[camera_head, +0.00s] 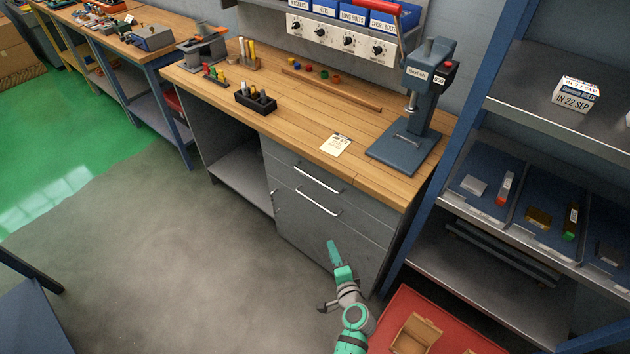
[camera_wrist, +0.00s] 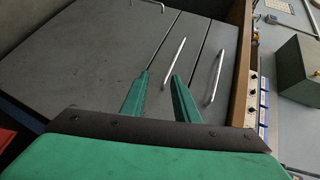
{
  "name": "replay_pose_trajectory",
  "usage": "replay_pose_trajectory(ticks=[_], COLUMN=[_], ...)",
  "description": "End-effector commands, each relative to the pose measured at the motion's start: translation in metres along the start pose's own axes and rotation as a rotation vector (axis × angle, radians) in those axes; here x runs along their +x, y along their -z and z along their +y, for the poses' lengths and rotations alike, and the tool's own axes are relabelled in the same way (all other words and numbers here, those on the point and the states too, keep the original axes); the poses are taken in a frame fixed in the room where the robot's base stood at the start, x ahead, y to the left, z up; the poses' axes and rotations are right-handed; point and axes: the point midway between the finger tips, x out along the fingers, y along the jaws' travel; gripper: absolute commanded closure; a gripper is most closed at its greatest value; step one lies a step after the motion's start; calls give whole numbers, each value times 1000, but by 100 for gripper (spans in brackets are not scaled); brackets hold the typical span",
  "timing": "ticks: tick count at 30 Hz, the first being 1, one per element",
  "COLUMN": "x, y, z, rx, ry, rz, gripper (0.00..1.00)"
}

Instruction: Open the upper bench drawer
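The upper bench drawer (camera_head: 335,182) is a grey front just under the wooden bench top, and it looks closed. Its silver bar handle (camera_head: 318,178) also shows at the right in the wrist view (camera_wrist: 214,77). A second drawer below has a similar handle (camera_head: 318,202), seen left of the upper one in the wrist view (camera_wrist: 174,58). My gripper (camera_head: 333,244) has green fingers and is in front of the cabinet, lower than both handles in the head view. In the wrist view its fingers (camera_wrist: 160,76) are apart, with nothing held. The lower handle appears beyond the fingertips.
The bench top (camera_head: 310,120) holds a drill press (camera_head: 415,110), a paper note (camera_head: 335,145) and a black tool holder (camera_head: 256,102). A blue-framed shelf rack (camera_head: 460,140) stands close at the right. A red surface with a cardboard box (camera_head: 416,335) is at the bottom.

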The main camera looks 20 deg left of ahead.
Motion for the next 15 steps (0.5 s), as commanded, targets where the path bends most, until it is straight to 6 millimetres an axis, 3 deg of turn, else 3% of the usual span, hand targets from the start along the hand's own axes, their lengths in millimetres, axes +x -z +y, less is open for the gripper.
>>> replay_pose_trajectory(ticks=[1,6,10,15], x=[18,59,76,86], y=[9,27,35,39], z=[-20,-81,-118,-145], rx=[34,148,205,239], ry=[34,128,180,215], rz=[-32,-152,-225,-276], gripper=[72,72,72,72])
